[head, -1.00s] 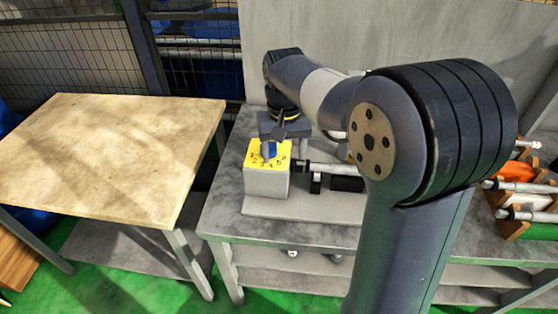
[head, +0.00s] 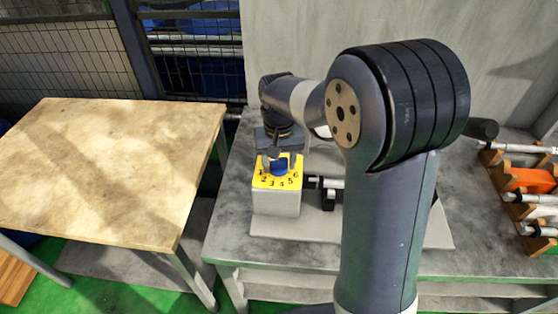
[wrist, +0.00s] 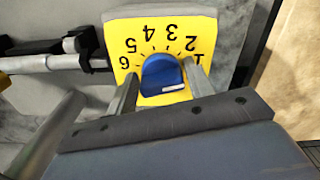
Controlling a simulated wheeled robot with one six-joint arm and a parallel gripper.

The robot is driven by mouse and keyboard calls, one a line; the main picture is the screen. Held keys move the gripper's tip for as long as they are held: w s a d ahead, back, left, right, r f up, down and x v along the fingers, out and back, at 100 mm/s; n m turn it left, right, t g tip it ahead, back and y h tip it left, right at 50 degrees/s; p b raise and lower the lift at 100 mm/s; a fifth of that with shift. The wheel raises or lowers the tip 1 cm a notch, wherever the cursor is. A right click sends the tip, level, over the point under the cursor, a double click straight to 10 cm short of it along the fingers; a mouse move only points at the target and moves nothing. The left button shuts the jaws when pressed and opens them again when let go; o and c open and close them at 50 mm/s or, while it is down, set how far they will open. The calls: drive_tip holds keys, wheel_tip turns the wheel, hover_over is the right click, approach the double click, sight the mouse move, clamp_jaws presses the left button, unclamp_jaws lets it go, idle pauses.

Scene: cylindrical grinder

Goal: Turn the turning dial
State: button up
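The turning dial (wrist: 160,75) is a blue round knob with a white mark on its side nearest my gripper in the wrist view. It sits on a yellow plate (wrist: 187,24) numbered 1 to 6. In the head view the dial (head: 280,168) tops a pale grey box (head: 276,203). My gripper (wrist: 160,68) has one finger on each side of the dial. A gap shows at the left finger; the right finger is very close to the dial, and contact cannot be told. In the head view my gripper (head: 279,160) is over the plate and partly hides the dial.
The box stands at the left end of a grey workbench (head: 232,222). A shaft (wrist: 40,63) in black supports lies beside it. Orange and wooden racks (head: 528,180) hold more shafts at the right. A separate, bare wooden-topped table (head: 110,165) stands at the left.

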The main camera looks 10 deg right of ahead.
drive_tip(key=c, duration=0.6)
drive_tip(key=shift+o, duration=0.2)
drive_tip(key=shift+n, duration=0.3)
drive_tip(key=n+p, duration=0.1)
drive_tip(key=n, duration=0.4)
drive_tip(key=shift+d+n, duration=0.15)
drive_tip(key=shift+n, duration=0.15)
drive_tip(key=n, duration=0.5)
drive_tip(key=shift+w+d, duration=0.1)
drive_tip(key=shift+w, duration=0.1)
drive_tip(key=shift+n, duration=0.4)
drive_tip(key=o, duration=0.9)
drive_tip(key=shift+o, duration=0.2)
drive_tip(key=shift+r, duration=0.1)
